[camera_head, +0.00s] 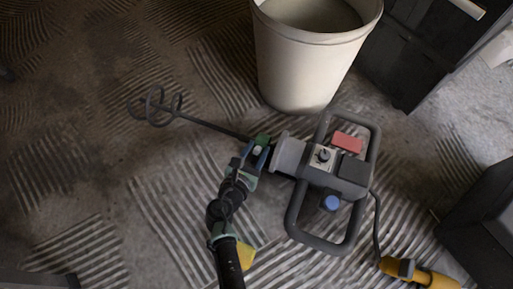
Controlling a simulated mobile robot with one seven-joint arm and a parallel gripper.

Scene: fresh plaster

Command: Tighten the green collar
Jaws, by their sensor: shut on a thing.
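The green collar (263,139) sits on the mixer between its grey neck and the paddle shaft. The handheld mixer (289,154) lies on the floor with a dark loop handle, a red patch and a blue knob. Its thin shaft (212,127) runs left to a spiral paddle (156,107). My gripper (258,153) is at the collar, shut on it, with blue fingers around it. The fingers and my arm hide part of the collar, so its turn angle cannot be read.
A large pale bucket (304,65) with grey contents stands just behind the mixer. A dark cabinet (418,45) is at the back right and a dark box (484,235) at the right. A yellow tool (420,273) lies at the lower right.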

